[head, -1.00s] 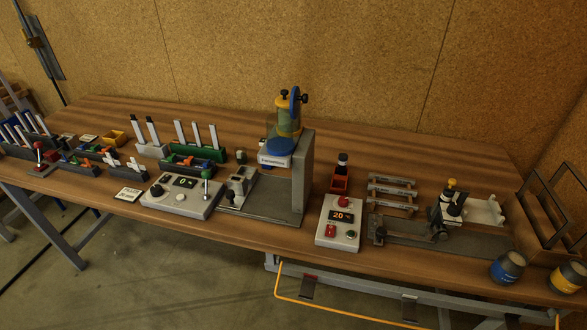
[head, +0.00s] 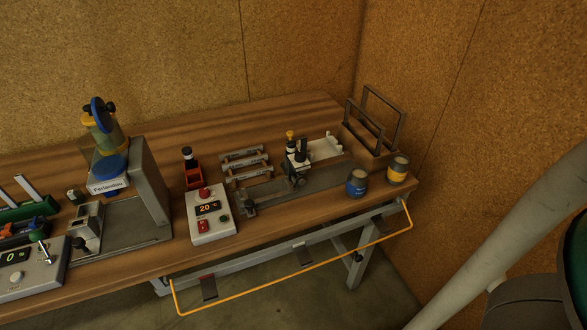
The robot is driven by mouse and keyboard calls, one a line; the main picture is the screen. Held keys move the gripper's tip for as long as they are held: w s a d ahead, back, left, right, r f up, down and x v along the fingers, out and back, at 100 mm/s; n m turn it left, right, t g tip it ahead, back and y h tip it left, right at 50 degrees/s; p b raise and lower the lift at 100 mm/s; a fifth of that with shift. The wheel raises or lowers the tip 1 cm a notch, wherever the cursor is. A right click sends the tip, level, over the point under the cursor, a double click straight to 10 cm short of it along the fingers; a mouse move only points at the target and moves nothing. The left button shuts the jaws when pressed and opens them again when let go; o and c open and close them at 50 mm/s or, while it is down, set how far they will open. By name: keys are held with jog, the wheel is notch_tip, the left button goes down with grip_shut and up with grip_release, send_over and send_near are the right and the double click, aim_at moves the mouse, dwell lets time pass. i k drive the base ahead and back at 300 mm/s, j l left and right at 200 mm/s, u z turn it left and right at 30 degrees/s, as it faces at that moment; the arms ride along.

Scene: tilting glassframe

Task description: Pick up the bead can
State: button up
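Two small cans stand upright at the right end of the wooden workbench. One is dark with a blue label (head: 357,183). The other, just right of it, has a yellow label (head: 397,170). The print on both is too small to read, so I cannot tell which is the bead can. Nothing touches either can from above. My gripper is not in view; a grey link of my arm crosses the lower right corner, apart from the cans.
A tilting frame (head: 381,113) stands behind the cans. A dark fixture with a white block (head: 321,148) is left of them. An orange rail (head: 290,277) runs along the front edge.

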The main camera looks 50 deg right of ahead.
aim_at(357, 181)
jog(key=z, duration=1.2)
jog(key=k+j+z, duration=0.2)
jog(key=k+j, duration=0.15)
jog(key=j, duration=0.15)
jog(key=k+j+z, duration=0.2)
jog(key=k+j, duration=0.15)
jog(key=j, duration=0.15)
